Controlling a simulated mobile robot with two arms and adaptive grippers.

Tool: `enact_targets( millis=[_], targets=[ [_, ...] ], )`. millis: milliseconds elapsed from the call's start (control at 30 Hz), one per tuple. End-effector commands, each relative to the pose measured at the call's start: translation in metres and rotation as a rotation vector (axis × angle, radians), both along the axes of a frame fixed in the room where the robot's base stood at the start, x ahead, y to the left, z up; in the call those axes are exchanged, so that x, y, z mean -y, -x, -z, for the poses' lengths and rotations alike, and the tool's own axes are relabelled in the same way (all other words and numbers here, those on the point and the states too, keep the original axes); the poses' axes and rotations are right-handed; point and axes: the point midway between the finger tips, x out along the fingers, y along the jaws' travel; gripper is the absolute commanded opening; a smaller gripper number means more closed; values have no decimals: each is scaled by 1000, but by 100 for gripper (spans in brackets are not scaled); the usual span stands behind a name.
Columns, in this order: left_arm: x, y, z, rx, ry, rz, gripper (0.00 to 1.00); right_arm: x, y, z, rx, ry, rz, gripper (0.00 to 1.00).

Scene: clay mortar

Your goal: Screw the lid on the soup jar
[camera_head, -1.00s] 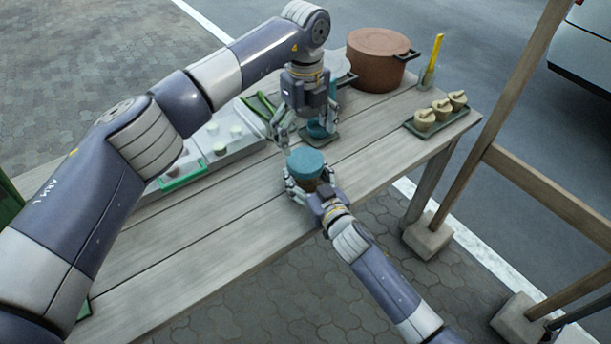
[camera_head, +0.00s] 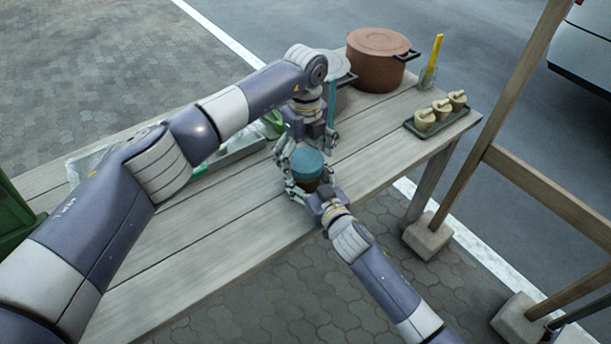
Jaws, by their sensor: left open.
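The soup jar (camera_head: 308,184) has a dark brownish body, mostly hidden by gripper fingers. The teal lid (camera_head: 305,163) sits on top of it; I cannot tell how tightly. My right gripper (camera_head: 304,186) is shut around the jar's body from the front and holds it over the table. My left gripper (camera_head: 306,148) is open and points down just behind and above the lid, its fingers spread to either side of the lid's far part. I cannot tell whether those fingers touch the lid.
A brown lidded pot (camera_head: 376,62) stands at the table's back right, with a glass holding a yellow utensil (camera_head: 434,64) beside it. A green tray (camera_head: 438,122) carries several small pale pots at the right. The wooden table's (camera_head: 215,240) front left is clear.

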Motion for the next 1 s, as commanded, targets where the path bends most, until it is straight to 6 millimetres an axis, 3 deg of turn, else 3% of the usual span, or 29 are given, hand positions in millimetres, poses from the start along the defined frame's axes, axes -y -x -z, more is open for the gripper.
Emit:
enact_targets(
  millis=[333,533,800,1000],
  targets=[
    [0,0,4,0,0,1,89,0,0,1,-3,1,1,0],
    [0,0,3,0,0,1,44,0,0,1,-3,1,1,0],
    [0,0,4,0,0,30,43,0,0,1,-2,1,0,0],
    [0,0,4,1,-1,290,43,0,0,1,-2,1,0,0]
  ],
)
